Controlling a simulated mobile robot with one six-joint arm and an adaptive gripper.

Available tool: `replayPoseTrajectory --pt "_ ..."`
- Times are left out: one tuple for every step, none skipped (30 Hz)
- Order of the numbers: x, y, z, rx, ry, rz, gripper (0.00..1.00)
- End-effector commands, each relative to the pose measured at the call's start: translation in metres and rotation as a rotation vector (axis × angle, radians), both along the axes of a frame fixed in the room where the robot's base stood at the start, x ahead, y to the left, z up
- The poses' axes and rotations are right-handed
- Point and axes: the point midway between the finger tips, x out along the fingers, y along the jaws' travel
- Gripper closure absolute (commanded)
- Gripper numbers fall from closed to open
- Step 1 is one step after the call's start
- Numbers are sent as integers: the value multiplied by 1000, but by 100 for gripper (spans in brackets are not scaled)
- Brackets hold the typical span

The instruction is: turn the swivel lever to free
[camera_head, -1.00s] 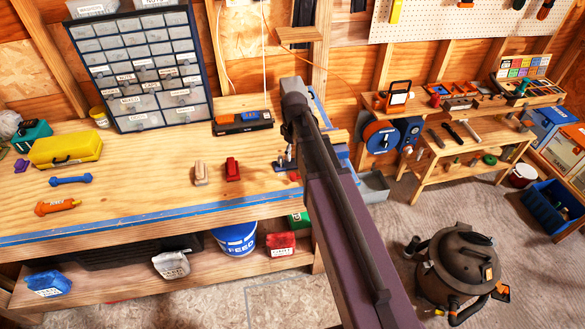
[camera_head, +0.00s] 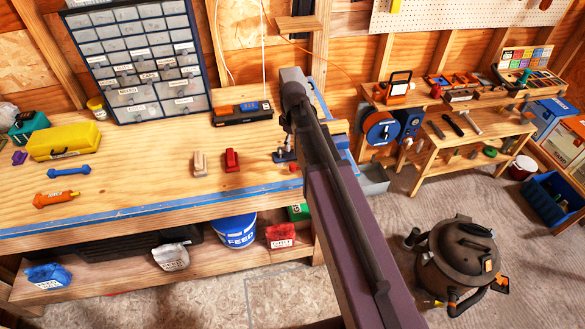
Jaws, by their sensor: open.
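No swivel lever shows clearly. A small blue fitting with a dark upright part (camera_head: 283,156) stands near the right end of the workbench (camera_head: 130,190), half hidden by my arm; I cannot tell whether it belongs to the lever. More blue shows just right of my arm at the bench's end (camera_head: 345,158). My arm rises from the bottom right and its far end is over the right part of the bench. My gripper is not visible; the arm hides whatever is behind it.
A red block (camera_head: 232,160) and a tan block (camera_head: 200,163) stand left of the fitting. A drawer cabinet (camera_head: 135,60) and yellow toolbox (camera_head: 63,141) stand further left. A shop vacuum (camera_head: 455,262) is on the floor at right.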

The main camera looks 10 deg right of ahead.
Motion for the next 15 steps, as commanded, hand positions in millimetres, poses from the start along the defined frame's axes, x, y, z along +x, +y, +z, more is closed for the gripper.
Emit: replayPoseTrajectory --pt "0 0 -8 0 0 0 29" --pt "0 0 -10 0 0 0 29" --pt "0 0 -13 0 0 0 29" --pt "0 0 -16 0 0 0 29" --pt "0 0 -18 0 0 0 29" --pt "0 0 -21 0 0 0 29" --pt "0 0 -24 0 0 0 29" --pt "0 0 -26 0 0 0 29" --pt "0 0 -29 0 0 1 29" --pt "0 0 -31 0 0 1 29" --pt "0 1 -33 0 0 1 29" --pt "0 1 -36 0 0 1 29" --pt "0 1 -39 0 0 1 29" --pt "0 1 -41 0 0 1 29" --pt "0 1 -44 0 0 1 29"
